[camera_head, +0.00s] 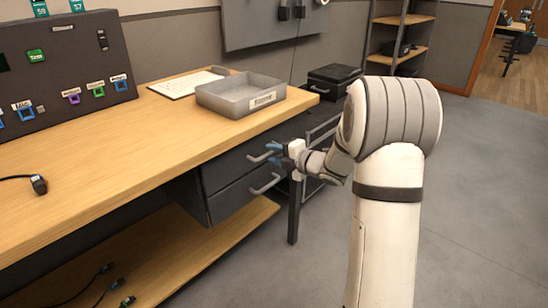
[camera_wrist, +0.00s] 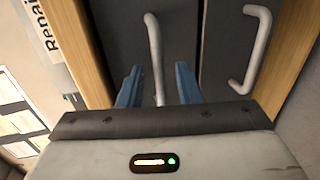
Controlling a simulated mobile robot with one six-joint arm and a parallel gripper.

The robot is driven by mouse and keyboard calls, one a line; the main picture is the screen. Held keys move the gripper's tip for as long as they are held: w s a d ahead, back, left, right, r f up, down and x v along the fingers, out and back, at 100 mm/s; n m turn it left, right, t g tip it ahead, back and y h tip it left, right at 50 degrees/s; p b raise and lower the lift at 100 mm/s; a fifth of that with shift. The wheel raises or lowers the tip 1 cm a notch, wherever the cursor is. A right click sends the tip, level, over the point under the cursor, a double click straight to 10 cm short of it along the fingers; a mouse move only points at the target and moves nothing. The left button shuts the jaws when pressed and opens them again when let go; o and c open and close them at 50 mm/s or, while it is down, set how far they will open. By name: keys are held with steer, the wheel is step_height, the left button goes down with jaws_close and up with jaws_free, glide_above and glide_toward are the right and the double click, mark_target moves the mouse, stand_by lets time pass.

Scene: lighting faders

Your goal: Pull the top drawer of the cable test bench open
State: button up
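The cable test bench (camera_head: 150,135) has a wooden top with two dark drawers beneath its right end. The top drawer (camera_head: 222,170) looks shut, its front level with the lower drawer (camera_head: 228,199). Its pale bar handle (camera_wrist: 154,50) stands between my fingers in the wrist view; it also shows in the head view (camera_head: 258,158). My gripper (camera_wrist: 158,86) is open, with a blue finger on each side of the handle and visible gaps. In the head view my gripper (camera_head: 275,153) is at the top drawer's front. The lower handle (camera_wrist: 262,50) is to the right of my fingers.
A grey tray (camera_head: 225,97) with a label sits on the bench top above the drawers, beside papers (camera_head: 185,84). A bench leg (camera_head: 294,212) stands close to my gripper. A black case (camera_head: 335,78) is behind. The floor (camera_head: 475,190) to the right is clear.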

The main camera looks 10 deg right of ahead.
steer(key=shift+w+a, duration=0.3)
steer(key=shift+w, duration=0.05)
steer(key=shift+c, duration=0.3)
jaws_close()
